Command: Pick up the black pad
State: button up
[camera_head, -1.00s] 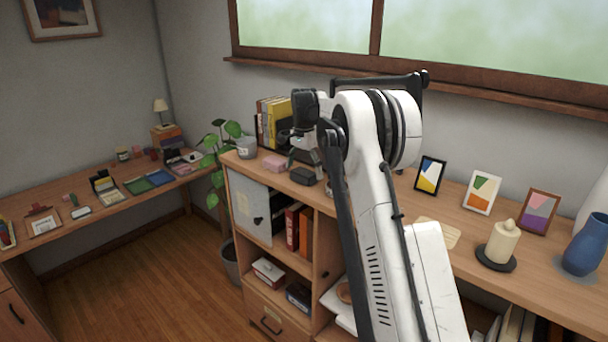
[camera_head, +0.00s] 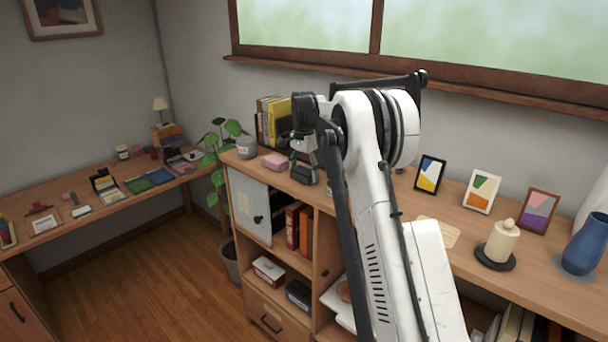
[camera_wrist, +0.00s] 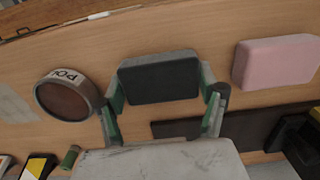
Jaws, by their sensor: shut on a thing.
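The black pad (camera_wrist: 160,78) is a dark rounded block in the middle of the wrist view. It also shows on the wooden shelf top in the head view (camera_head: 303,175). My gripper (camera_wrist: 165,82) is shut on it, with one green-lined finger at each short side. In the head view my gripper (camera_head: 304,160) is over the pad, and the arm hides part of the area to its right. I cannot tell whether the pad is clear of the shelf top.
A pink block (camera_wrist: 277,62) lies close to the pad's right in the wrist view. A round lettered container (camera_wrist: 70,96) stands close to its left. In the head view, a grey pot (camera_head: 246,147) and upright books (camera_head: 275,120) stand nearby. Picture frames (camera_head: 430,174) stand farther right.

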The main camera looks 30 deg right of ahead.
aim_at(303, 171)
jog(key=r, duration=0.1)
jog(key=r+b, duration=0.1)
jog(key=r, duration=0.2)
jog(key=shift+s+a+r+b, duration=0.1)
jog(key=shift+s+a+b, duration=0.05)
jog(key=shift+a+b, duration=0.15)
jog(key=s+a+r+b, duration=0.2)
jog(key=s+a+r, duration=0.4)
jog(key=a, duration=0.3)
jog(key=shift+s+r, duration=0.25)
jog(key=shift+r, duration=0.1)
